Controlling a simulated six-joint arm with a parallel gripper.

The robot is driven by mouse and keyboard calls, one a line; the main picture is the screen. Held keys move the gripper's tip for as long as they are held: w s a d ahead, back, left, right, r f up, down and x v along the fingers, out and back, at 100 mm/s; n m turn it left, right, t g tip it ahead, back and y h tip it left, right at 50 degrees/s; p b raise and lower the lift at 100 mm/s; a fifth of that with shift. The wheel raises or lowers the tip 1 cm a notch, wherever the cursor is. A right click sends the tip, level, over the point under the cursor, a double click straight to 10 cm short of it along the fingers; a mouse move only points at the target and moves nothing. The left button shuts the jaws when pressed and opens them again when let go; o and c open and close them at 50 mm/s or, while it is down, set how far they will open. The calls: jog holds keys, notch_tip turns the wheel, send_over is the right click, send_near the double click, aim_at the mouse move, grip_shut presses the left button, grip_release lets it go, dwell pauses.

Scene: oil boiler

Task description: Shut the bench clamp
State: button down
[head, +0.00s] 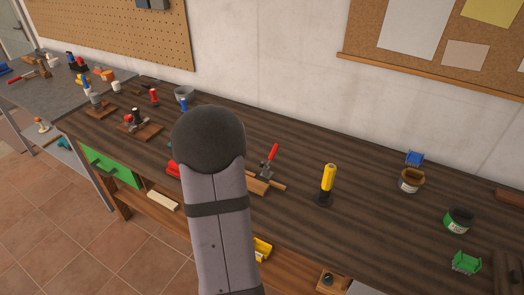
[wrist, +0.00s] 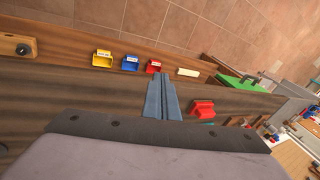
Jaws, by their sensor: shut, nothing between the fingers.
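A clamp with a red lever (head: 271,154) stands on a wooden block (head: 257,186) on the dark bench, just right of my arm in the head view. Its red lever points up, leaning a little right. Its lower part is small, and I cannot make out its jaw. My arm hides my gripper in the head view. In the wrist view my gripper (wrist: 159,80) shows as two blue-grey fingers shut together with nothing between them. I cannot make out the clamp in the wrist view.
A yellow-topped post (head: 327,182) stands right of the clamp. A red bin (wrist: 202,108) sits on the bench close to my fingers. Small bins, one yellow (wrist: 102,58), lie on the lower shelf. Another device (head: 136,122) on a wooden board stands left. Bare bench lies behind the clamp.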

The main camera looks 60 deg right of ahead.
jog(key=w+d+r+m+h, duration=0.2)
jog(key=d+r+h, duration=0.1)
jog(key=d, duration=0.5)
jog(key=w+d+r+m+h, duration=0.1)
jog(key=d+r+h, duration=0.25)
jog(key=d, duration=0.35)
jog(key=s+d+r+n+g+h, duration=0.1)
jog(key=s+d+r+g, duration=0.3)
jog(key=s, duration=0.5)
jog(key=shift+s+d+g+h, duration=0.35)
jog(key=shift+d+h, duration=0.3)
jog(key=shift+d, duration=0.55)
jog(key=shift+f, duration=0.1)
send_over(262, 163)
jog(key=d, duration=0.3)
notch_tip(262, 163, down, 6)
jog(key=shift+d+f, duration=0.15)
jog(key=shift+f, duration=0.35)
jog(key=shift+a+f+b, duration=0.15)
jog(key=shift+a+f, duration=0.25)
jog(key=shift+a, duration=0.45)
jog(key=shift+a+f+b, duration=0.15)
jog(key=shift+a+f, duration=0.2)
jog(key=shift+a, duration=0.45)
